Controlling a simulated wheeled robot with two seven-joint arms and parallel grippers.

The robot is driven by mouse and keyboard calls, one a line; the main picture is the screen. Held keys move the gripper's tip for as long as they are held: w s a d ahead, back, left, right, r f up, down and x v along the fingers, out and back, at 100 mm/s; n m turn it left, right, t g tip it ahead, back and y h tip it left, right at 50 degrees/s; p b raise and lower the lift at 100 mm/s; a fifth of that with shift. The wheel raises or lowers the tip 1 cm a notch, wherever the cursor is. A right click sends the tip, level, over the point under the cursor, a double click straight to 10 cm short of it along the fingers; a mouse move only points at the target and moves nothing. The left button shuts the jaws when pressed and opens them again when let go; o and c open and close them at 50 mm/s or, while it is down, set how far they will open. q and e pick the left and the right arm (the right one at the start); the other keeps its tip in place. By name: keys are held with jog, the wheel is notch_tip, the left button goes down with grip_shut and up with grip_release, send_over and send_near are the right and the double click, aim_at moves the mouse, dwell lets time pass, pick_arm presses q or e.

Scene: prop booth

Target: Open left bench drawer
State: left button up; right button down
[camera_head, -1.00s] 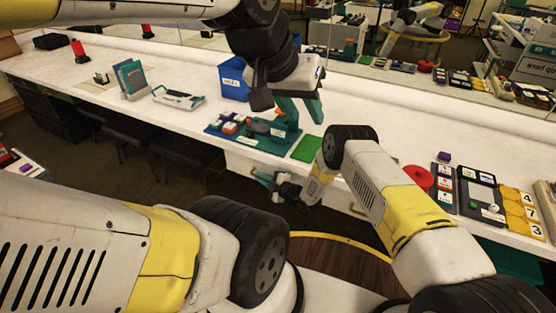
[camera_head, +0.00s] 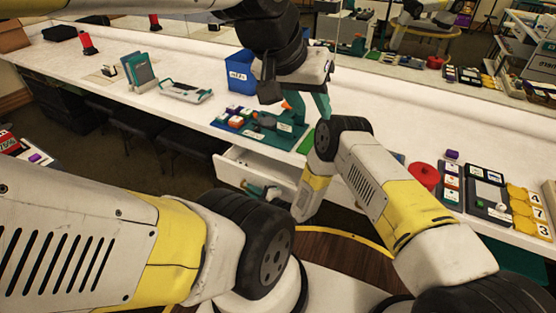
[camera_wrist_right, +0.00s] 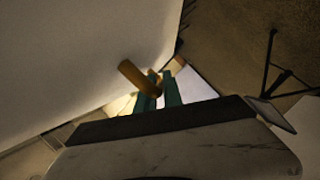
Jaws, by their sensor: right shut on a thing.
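The left bench drawer (camera_head: 231,173) has a white front and stands partly pulled out below the white bench top; its inside shows as a pale gap. My right gripper (camera_head: 262,192) is low at the drawer front, partly hidden by my own arm. In the right wrist view its teal fingers (camera_wrist_right: 158,92) are closed around a brass-coloured handle (camera_wrist_right: 136,74) beside the large pale drawer front. My left gripper (camera_head: 309,106) hangs above the bench top with its teal fingers apart and nothing seen between them.
A teal tray (camera_head: 225,124) with small coloured blocks sits on the bench above the drawer. A blue bin (camera_head: 239,78) stands behind it. A red round object (camera_head: 424,176) and a dark panel (camera_head: 487,196) lie to the right. Dark stools (camera_head: 187,146) stand under the bench at left.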

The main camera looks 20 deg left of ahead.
jog(key=s, duration=1.1)
jog(key=shift+s+a, duration=0.25)
jog(key=shift+a, duration=0.15)
jog(key=c, duration=1.8)
grip_release()
jog(key=shift+o, duration=0.2)
